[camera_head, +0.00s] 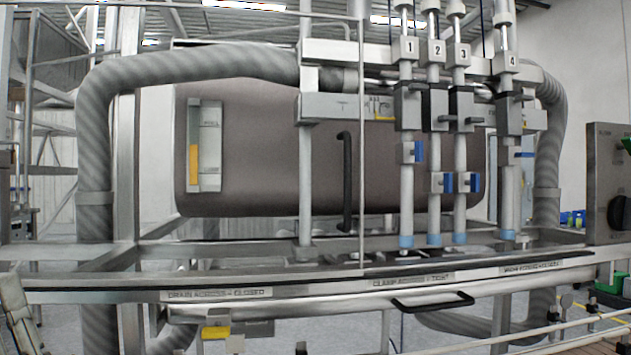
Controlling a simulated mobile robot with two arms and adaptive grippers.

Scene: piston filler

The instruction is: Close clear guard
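The clear guard (361,150) appears as a see-through panel in front of the filler. Its thin right edge runs upright just left of nozzle 1, and its top edge runs off to the left. A black upright handle (348,180) sits near that right edge. The panel seems to cover the left part of the machine, with the numbered nozzles (436,140) to the right of its edge. Its left end is hard to make out. Neither of my grippers is in view, and nothing is touching the handle.
A long front rail (320,283) with labels crosses below the guard, with a second black handle (433,301) on it. Grey hoses (95,150) flank the machine. A control box with a black knob (619,212) stands at the right. The space before the upright handle looks clear.

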